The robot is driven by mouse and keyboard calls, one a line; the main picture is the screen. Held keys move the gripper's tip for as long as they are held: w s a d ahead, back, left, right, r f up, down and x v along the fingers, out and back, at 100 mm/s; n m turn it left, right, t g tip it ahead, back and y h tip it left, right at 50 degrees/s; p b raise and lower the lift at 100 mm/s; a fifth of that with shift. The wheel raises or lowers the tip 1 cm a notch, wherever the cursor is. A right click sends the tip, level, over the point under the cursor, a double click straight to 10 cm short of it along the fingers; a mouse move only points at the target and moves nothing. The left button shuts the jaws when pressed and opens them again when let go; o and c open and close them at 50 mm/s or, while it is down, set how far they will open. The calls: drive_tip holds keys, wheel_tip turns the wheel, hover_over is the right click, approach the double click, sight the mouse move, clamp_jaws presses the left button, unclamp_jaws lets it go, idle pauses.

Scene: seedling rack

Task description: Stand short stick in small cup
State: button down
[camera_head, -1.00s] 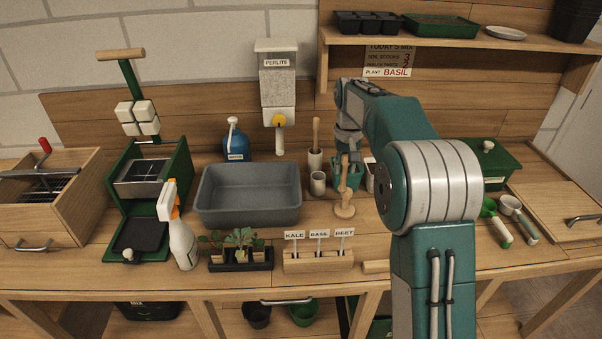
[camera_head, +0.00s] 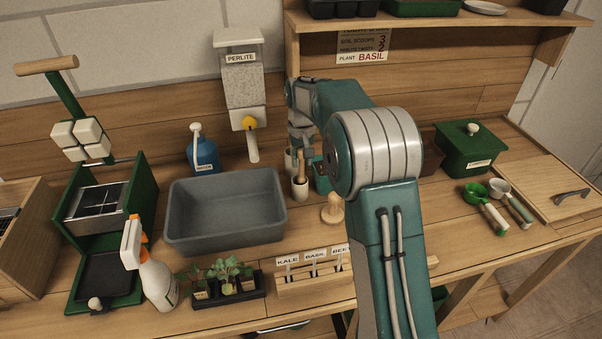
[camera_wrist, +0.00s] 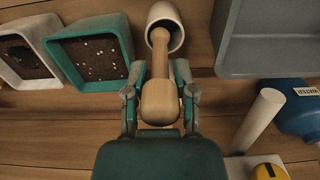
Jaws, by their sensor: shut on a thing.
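The short stick (camera_head: 301,162) is pale wood with a thick rounded top. My gripper (camera_wrist: 160,92) is shut on it, with one finger on each side, and it points down at the small cup (camera_head: 300,188). In the wrist view the stick (camera_wrist: 161,50) runs from the fingers to the mouth of the cream small cup (camera_wrist: 176,20). Its narrow end overlaps the opening; I cannot tell how deep it sits. In the head view the gripper (camera_head: 302,148) is above the cup, which stands upright on the bench.
A taller cup (camera_head: 290,160) stands just behind, partly hidden. A teal pot (camera_wrist: 92,55) and a white pot (camera_wrist: 22,55) of soil are close by. A round wooden stand (camera_head: 333,210) is in front. The grey tub (camera_head: 226,212) lies left, the perlite dispenser (camera_head: 240,80) behind.

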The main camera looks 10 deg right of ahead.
sight(299, 178)
drive_tip(key=f, duration=0.2)
drive_tip(key=a+f, duration=0.1)
drive_tip(key=f, duration=0.1)
drive_tip(key=shift+a+f, duration=0.1)
drive_tip(key=shift+f, duration=0.05)
drive_tip(key=shift+d, duration=0.35)
drive_tip(key=shift+c, duration=2.1)
unclamp_jaws()
drive_tip(key=shift+a, duration=0.1)
drive_tip(key=shift+a, duration=0.1)
